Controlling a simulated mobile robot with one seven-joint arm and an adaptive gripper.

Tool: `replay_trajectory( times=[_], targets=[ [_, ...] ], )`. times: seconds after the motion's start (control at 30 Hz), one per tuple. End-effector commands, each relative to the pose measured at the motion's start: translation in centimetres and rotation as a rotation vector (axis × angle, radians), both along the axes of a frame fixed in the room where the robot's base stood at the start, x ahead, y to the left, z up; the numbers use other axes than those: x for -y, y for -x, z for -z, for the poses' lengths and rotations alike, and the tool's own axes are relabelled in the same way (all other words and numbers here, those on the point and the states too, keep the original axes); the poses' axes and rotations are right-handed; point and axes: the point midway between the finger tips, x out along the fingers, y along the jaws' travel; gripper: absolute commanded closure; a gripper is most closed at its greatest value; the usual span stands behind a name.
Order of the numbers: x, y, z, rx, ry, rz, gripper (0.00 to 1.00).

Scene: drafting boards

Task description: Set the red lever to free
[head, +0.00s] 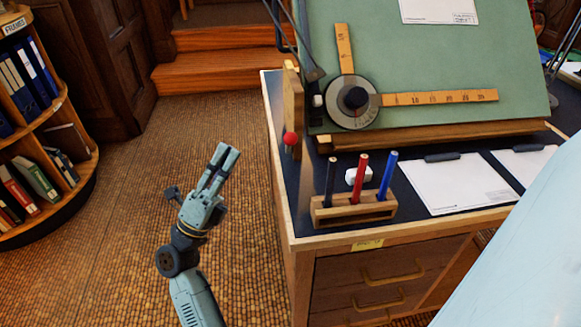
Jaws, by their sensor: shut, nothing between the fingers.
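The red lever shows as a round red knob (291,139) at the left side of the drafting desk, in front of an upright wooden piece (292,95). Its arm is mostly hidden and no "free" marking is readable. My gripper (226,150) is to the left of the knob, over the floor in the picture, apart from it. Its fingers point up and slightly right, shut and empty. The tilted green drafting board (450,65) lies right of the knob.
A wooden pen holder (330,212) with black, red and blue pens stands on the desk's front left corner. Clipboards (455,182) lie to its right. A round bookshelf (75,180) stands far left. The floor between shelf and desk is clear.

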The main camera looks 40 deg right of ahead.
Motion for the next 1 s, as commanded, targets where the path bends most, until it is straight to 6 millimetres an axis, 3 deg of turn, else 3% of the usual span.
replay_trajectory(
  times=[0.03, 0.1, 0.2, 0.3, 0.47, 0.8, 1.0],
  targets=[
    [1.2, 0.9, 2.7, 0.066, -0.080, 0.005, 1.00],
    [2.5, 2.2, 5.6, 0.152, -0.178, 0.022, 1.00],
    [3.5, 3.4, 8.5, 0.229, -0.271, 0.045, 1.00],
    [4.0, 4.0, 9.7, 0.264, -0.313, 0.060, 1.00],
    [5.5, 4.4, 8.9, 0.273, -0.322, 0.067, 1.00],
    [10.8, 5.1, 6.0, 0.271, -0.318, 0.067, 1.00],
    [12.4, 5.3, 5.2, 0.270, -0.319, 0.064, 1.00]
  ],
)
